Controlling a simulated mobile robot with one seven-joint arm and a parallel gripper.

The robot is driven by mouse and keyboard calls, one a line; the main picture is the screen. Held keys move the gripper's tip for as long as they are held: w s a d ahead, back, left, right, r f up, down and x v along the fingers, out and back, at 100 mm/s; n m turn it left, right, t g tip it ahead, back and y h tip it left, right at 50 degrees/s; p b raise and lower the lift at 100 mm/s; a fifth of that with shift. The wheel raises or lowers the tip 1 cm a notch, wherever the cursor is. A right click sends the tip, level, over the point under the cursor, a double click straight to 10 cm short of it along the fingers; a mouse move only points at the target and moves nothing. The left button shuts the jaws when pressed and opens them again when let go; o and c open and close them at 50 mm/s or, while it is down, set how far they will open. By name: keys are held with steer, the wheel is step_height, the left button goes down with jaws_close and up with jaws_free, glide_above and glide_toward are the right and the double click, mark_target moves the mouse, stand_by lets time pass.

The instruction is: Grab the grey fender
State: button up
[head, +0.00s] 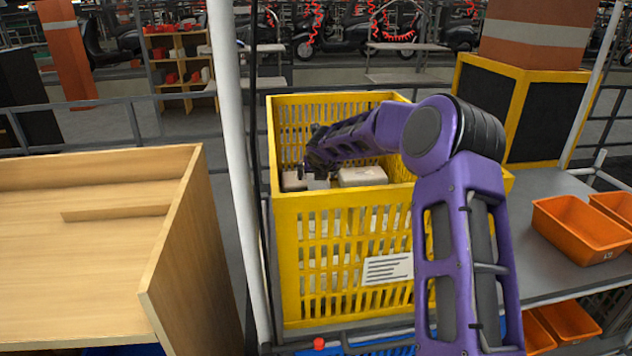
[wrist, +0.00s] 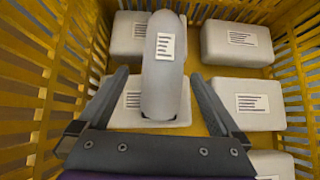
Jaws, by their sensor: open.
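The grey fender (wrist: 163,88) is a long, rounded piece with a white printed label near its far end. It lies over pale labelled boxes inside the yellow slatted crate (head: 318,240). In the wrist view my gripper (wrist: 160,74) is open, with one dark finger on each side of the fender. Gaps show between the fingers and its sides, so I see no grip on it. In the head view my gripper (head: 308,172) is down inside the crate, and the fender is hard to make out there.
Several pale boxes lie in the crate, one at the right (wrist: 248,104) and one at the far right (wrist: 237,43). The crate's walls surround my gripper. A white post (head: 228,150) and a wooden bin (head: 190,240) stand left; orange trays (head: 578,232) stand right.

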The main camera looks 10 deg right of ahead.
steer(key=shift+d+x, duration=0.15)
steer(key=shift+x, duration=1.2)
steer(key=shift+d+x, duration=0.1)
steer(key=shift+x, duration=1.3)
steer(key=shift+s, duration=0.1)
jaws_close()
